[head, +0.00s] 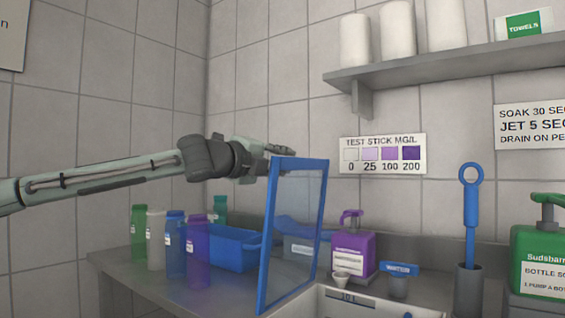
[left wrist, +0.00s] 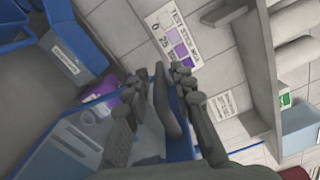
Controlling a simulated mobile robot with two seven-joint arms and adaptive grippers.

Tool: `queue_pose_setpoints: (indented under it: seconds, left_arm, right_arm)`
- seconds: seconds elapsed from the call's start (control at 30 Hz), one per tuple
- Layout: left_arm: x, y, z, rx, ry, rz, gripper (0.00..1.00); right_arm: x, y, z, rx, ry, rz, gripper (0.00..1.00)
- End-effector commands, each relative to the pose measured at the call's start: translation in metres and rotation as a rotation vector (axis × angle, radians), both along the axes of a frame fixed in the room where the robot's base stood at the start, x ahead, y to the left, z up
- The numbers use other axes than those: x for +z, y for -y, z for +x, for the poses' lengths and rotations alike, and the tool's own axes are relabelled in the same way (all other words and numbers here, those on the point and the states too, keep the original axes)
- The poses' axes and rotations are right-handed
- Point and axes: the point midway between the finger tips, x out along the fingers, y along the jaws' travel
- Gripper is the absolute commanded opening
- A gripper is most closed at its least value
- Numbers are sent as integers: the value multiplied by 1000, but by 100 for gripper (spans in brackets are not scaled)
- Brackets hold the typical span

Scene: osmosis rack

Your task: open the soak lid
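The soak lid (head: 324,190) is a clear panel in a blue frame. It stands steeply upright at the left side of a pale tub (head: 318,300) at the bottom of the head view. My left gripper (head: 283,152) is at the lid's top edge. In the left wrist view, my left gripper's fingers (left wrist: 158,76) are apart, with a dark curved piece, perhaps a handle, and the blue frame between them. I see a gap beside this piece; contact on the other side is unclear. My right gripper is not in view.
Several coloured bottles (head: 197,255) and a blue bin (head: 232,250) stand left of the lid. A shelf (head: 450,65) juts out above.

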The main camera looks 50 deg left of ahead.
Motion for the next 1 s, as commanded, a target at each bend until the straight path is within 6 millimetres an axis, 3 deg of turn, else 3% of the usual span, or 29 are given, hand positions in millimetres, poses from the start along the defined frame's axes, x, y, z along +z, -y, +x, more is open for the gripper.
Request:
queue_pose_setpoints:
  seconds: [0.43,0.8,1.0]
  left_arm:
    - [1,3,-9,0,0,2,33]
    - [0,19,-81,4,-1,3,33]
    - [0,25,-107,3,-1,1,33]
  right_arm:
    - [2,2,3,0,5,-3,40]
    - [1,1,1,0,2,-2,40]
    - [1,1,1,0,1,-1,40]
